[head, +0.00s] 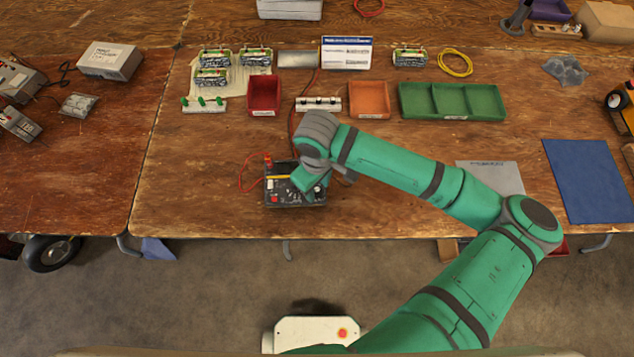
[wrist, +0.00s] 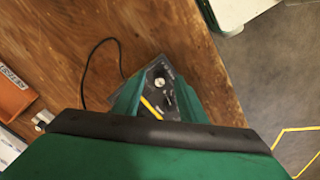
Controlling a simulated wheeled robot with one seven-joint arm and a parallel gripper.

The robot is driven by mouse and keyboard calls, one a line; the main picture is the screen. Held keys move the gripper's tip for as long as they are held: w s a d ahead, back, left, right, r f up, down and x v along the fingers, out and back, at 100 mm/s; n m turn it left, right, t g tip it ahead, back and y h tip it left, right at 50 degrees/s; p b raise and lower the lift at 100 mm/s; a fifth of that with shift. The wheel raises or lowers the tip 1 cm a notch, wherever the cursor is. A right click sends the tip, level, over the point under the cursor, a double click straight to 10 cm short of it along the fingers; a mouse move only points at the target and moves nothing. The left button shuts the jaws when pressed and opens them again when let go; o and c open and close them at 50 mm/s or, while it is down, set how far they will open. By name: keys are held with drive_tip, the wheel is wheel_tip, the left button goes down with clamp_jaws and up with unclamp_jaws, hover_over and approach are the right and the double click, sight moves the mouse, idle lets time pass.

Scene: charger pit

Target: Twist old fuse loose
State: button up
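A black charger unit (head: 283,199) with a yellow strip and red parts on its top sits near the table's front edge. It also shows in the wrist view (wrist: 175,108). There, a small round light-coloured cap (wrist: 160,82), possibly the fuse holder, shows on its panel between my fingers. I cannot tell the old fuse itself apart. My gripper (wrist: 157,88) is over the panel with its fingers apart and nothing visibly held. In the head view my gripper (head: 310,186) covers the unit's right part. Contact with the cap cannot be told.
A red bin (head: 264,82), an orange bin (head: 369,86) and a green divided tray (head: 452,87) stand behind the unit. A red cable (head: 243,174) loops beside it. A blue mat (head: 586,181) lies at right.

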drive_tip(key=shift+c, duration=0.4)
drive_tip(key=c, duration=0.8)
drive_tip(key=shift+n, duration=1.2)
drive_tip(key=shift+c, duration=0.2)
drive_tip(key=shift+n, duration=1.1)
drive_tip(key=shift+n, duration=1.1)
